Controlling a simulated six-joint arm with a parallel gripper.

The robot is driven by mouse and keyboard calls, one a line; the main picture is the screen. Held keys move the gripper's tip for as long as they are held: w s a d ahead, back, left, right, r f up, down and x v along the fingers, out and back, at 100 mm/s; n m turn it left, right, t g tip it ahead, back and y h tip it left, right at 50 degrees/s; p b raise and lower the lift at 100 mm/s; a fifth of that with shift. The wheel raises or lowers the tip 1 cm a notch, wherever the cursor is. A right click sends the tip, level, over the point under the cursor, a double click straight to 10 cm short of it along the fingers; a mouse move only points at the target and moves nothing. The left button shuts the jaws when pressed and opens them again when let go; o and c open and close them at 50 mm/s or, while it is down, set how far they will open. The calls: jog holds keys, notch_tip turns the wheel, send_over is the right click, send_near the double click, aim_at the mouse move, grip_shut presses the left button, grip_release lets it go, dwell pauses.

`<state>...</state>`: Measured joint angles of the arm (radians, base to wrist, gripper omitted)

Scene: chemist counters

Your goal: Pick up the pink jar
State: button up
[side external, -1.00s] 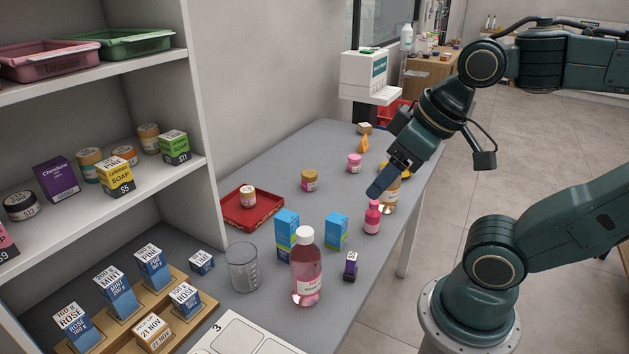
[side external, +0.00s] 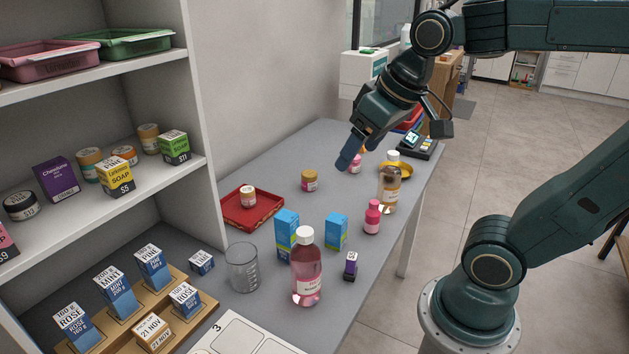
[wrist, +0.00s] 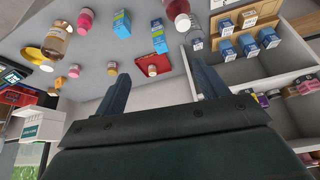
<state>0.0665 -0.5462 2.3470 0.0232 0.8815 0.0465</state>
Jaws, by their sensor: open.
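A small pink jar with a pink lid (side external: 356,167) stands on the grey counter towards the back, partly hidden by my gripper in the side view. It also shows in the wrist view (wrist: 74,71), left of the fingers. A second jar with a gold lid and pink body (side external: 309,182) stands left of it; it shows in the wrist view too (wrist: 110,67). My gripper (side external: 346,160) is open and empty, tilted down to the left, above the counter. In the wrist view its fingers (wrist: 163,84) are spread with nothing between them.
A pink bottle (side external: 372,219), an amber bottle (side external: 389,190), blue boxes (side external: 336,232) and a large pink bottle (side external: 306,270) stand nearer the front. A red tray (side external: 238,216) holds a jar. Shelving is at left. Counter around the gold-lidded jar is clear.

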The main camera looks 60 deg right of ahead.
jog(key=w+d+m, duration=0.2)
jog(key=w+d, duration=0.3)
jog(key=w, duration=0.5)
jog(key=m+g+h, duration=0.2)
jog(key=m+g, duration=0.1)
jog(key=m, duration=0.5)
send_over(309, 174)
jog(key=s+a, duration=0.2)
notch_tip(309, 174, down, 20)
jog(key=shift+g, duration=0.3)
jog(key=shift+x, duration=4.2)
jog(key=shift+w+a+f, duration=0.1)
jog(key=shift+w+a, duration=0.05)
jog(key=shift+x, duration=2.55)
